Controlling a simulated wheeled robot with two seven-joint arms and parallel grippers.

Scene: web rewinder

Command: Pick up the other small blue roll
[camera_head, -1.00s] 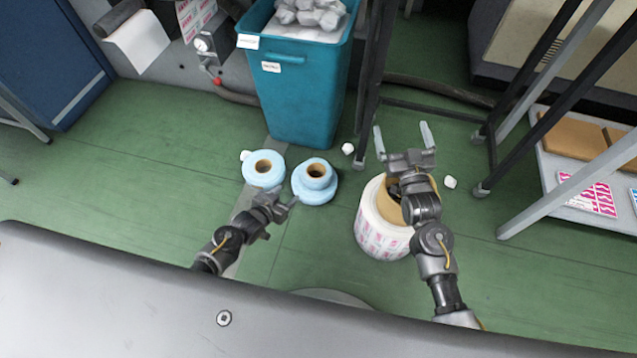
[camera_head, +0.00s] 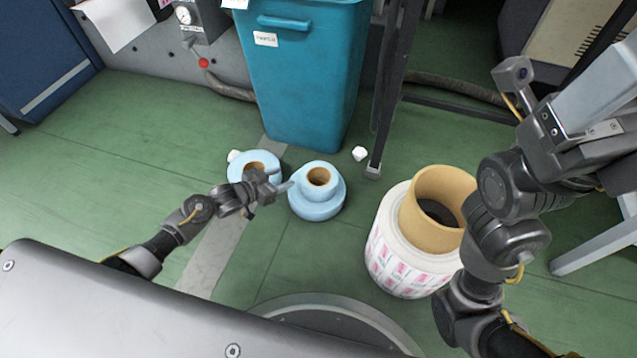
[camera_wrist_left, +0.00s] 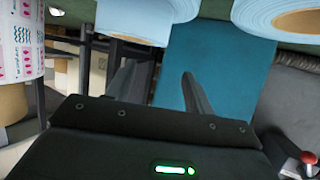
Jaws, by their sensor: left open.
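One blue roll (camera_head: 243,160) with a brown core stands on the floor at left, partly hidden behind my left gripper (camera_head: 277,186). To its right, a small blue roll (camera_head: 318,190) with a brown core sits on a wider blue roll (camera_head: 317,212). My left gripper is open and empty, with its tips between the two, close to the stack; I cannot tell if they touch. In the left wrist view, blue rolls (camera_wrist_left: 140,20) show at the top beyond the open fingers (camera_wrist_left: 160,85). My right gripper (camera_head: 610,110) is large at the right edge; its jaws are unclear.
A teal bin (camera_head: 305,85) stands behind the rolls. A big printed roll (camera_head: 395,255) with a cardboard core (camera_head: 430,232) stands at right, partly behind my right arm. A white scrap (camera_head: 360,153) lies near a dark frame leg. Green floor is clear at left.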

